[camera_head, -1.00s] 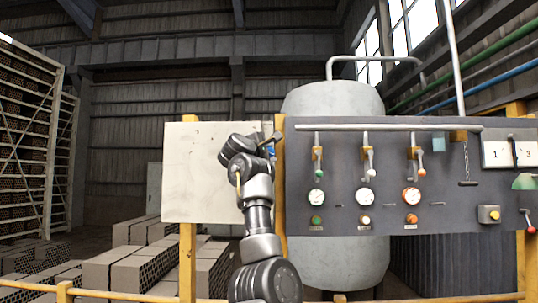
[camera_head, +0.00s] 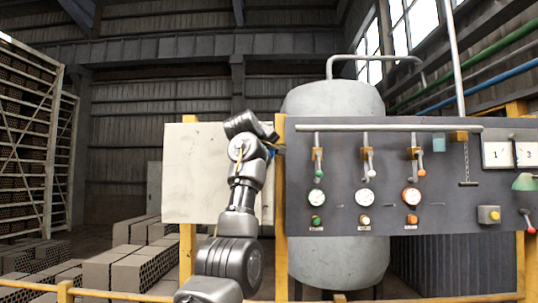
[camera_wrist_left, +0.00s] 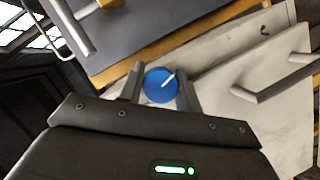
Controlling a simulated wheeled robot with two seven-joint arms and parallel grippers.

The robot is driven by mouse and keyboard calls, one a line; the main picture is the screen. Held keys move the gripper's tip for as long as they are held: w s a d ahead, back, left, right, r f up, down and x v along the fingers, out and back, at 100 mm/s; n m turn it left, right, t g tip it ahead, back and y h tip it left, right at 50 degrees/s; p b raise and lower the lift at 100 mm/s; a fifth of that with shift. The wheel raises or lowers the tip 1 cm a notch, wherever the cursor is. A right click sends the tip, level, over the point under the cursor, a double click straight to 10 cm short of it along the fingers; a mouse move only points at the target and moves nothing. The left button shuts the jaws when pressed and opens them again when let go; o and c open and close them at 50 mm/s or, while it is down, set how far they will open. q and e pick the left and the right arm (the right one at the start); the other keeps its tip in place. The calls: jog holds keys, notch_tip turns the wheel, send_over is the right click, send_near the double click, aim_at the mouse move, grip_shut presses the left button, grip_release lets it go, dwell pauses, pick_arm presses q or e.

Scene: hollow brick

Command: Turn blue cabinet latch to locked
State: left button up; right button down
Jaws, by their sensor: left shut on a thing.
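The blue cabinet latch (camera_wrist_left: 158,88) is a round blue knob with a white pointer line, on the pale cabinet door (camera_wrist_left: 225,80) in the left wrist view. The pointer slants toward the upper right of that view. My left gripper (camera_wrist_left: 160,88) is shut on the latch, one finger on each side. My right gripper is in neither view.
A grey bar handle (camera_wrist_left: 262,92) sticks out from the cabinet beside the gripper. A dark panel (camera_head: 335,175) with gauges, valves and buttons stands right of the cabinet. A yellow post (camera_head: 281,200) stands between them. Stacks of hollow bricks (camera_head: 130,270) lie at lower left.

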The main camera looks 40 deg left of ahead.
pick_arm(q)
jog(key=shift+m+g+y, duration=0.3)
jog(key=shift+m+g, duration=0.3)
jog(key=shift+m, duration=0.5)
jog(key=shift+f, duration=0.1)
jog(key=o, duration=0.7)
jog(key=shift+o, duration=1.3)
jog(key=shift+d, duration=0.1)
jog(key=shift+o, duration=0.2)
jog(key=shift+w+d, duration=0.1)
jog(key=shift+d, duration=0.05)
